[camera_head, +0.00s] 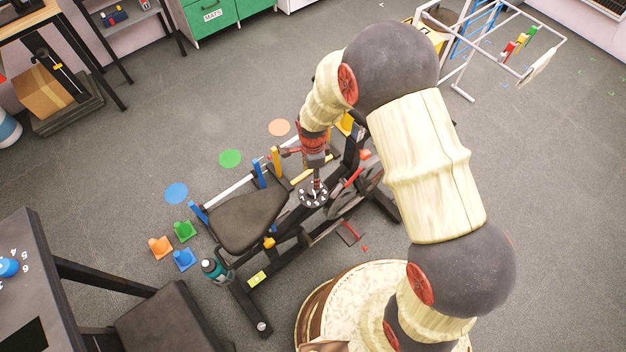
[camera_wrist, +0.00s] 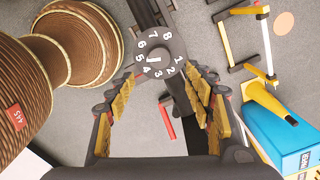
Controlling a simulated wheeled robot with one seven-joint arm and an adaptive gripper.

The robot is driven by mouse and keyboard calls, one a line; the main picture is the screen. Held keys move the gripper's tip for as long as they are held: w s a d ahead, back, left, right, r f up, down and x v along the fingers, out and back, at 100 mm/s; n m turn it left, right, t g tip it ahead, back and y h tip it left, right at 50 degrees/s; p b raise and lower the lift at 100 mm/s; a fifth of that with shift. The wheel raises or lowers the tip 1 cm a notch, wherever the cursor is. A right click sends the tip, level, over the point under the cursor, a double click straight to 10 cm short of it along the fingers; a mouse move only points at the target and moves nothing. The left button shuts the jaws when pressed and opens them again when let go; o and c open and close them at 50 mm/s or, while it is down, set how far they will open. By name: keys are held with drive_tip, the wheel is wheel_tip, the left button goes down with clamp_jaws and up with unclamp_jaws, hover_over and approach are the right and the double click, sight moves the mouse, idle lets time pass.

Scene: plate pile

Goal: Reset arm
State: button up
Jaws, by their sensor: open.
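My gripper (camera_head: 315,181) hangs down at the end of my arm in the head view, over the black exercise machine in the middle of the floor. In the wrist view my gripper (camera_wrist: 163,86) is open, with its two yellow-padded fingers apart and nothing between them. A round black dial with white numbers (camera_wrist: 155,58) shows just beyond the fingertips. The dial (camera_head: 313,194) also appears right below my gripper in the head view. I cannot tell whether a fingertip touches it.
The exercise machine's seat (camera_head: 248,220) lies left of my gripper. A teal bottle (camera_head: 217,270) and small cones (camera_head: 184,231) stand near it. A dark table (camera_head: 30,285) is at lower left. A white frame rack (camera_head: 500,50) stands at upper right. The upper-middle floor is clear.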

drive_tip(key=shift+r, duration=0.6)
drive_tip(key=s+d+n+g, duration=0.1)
drive_tip(key=s+n, duration=0.4)
drive_tip(key=n, duration=0.1)
drive_tip(key=s+d+r+n+t, duration=0.2)
drive_tip(key=s+d+r+n, duration=0.1)
drive_tip(key=r, duration=0.9)
drive_tip(key=s+d+r+n+t, duration=0.2)
drive_tip(key=s+d+r, duration=0.4)
drive_tip(key=r, duration=0.7)
drive_tip(key=s+d+r+n+t, duration=0.2)
drive_tip(key=s+d+r+n, duration=0.2)
drive_tip(key=r, duration=0.9)
drive_tip(key=shift+s+d+r+n+t, duration=0.25)
drive_tip(key=shift+s+n, duration=0.35)
drive_tip(key=shift+s, duration=0.45)
